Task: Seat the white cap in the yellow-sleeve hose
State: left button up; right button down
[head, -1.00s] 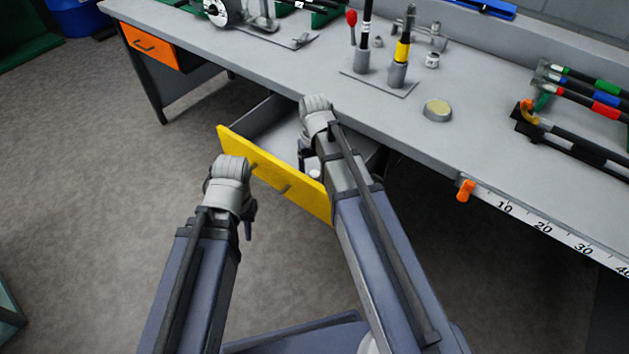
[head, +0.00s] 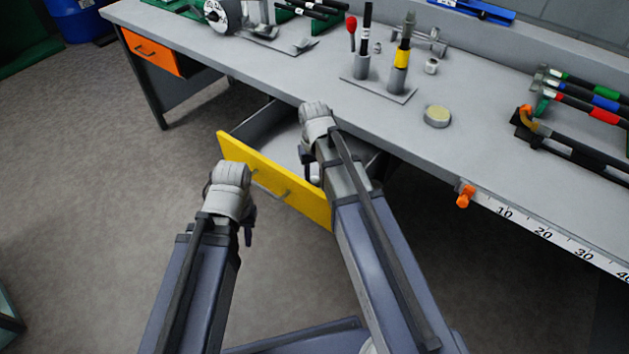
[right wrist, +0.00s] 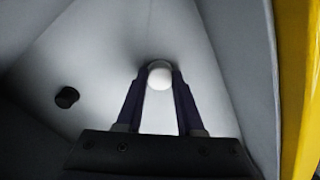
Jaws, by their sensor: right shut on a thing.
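My right gripper (right wrist: 160,85) is shut on a small white cap (right wrist: 159,78), low inside the open drawer; the cap's rounded end shows between the fingertips in the right wrist view. In the head view my right arm covers most of that gripper. The yellow-sleeve hose (head: 402,57) stands upright in a grey holder on the bench, behind and to the right of the drawer. My left gripper (head: 248,230) hangs in front of the drawer's yellow front, apart from the bench; its opening is not clear.
The yellow-fronted drawer (head: 293,207) is pulled out below the bench edge. A small black piece (right wrist: 67,97) lies in it. A black hose (head: 366,30) stands beside the yellow-sleeve one. A round tin (head: 437,116) sits nearby. Several coloured-sleeve hoses lie at right.

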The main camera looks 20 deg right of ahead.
aim_at(315, 179)
pick_arm(q)
jog(key=shift+r, duration=0.15)
pick_arm(e)
jog(key=shift+r, duration=0.2)
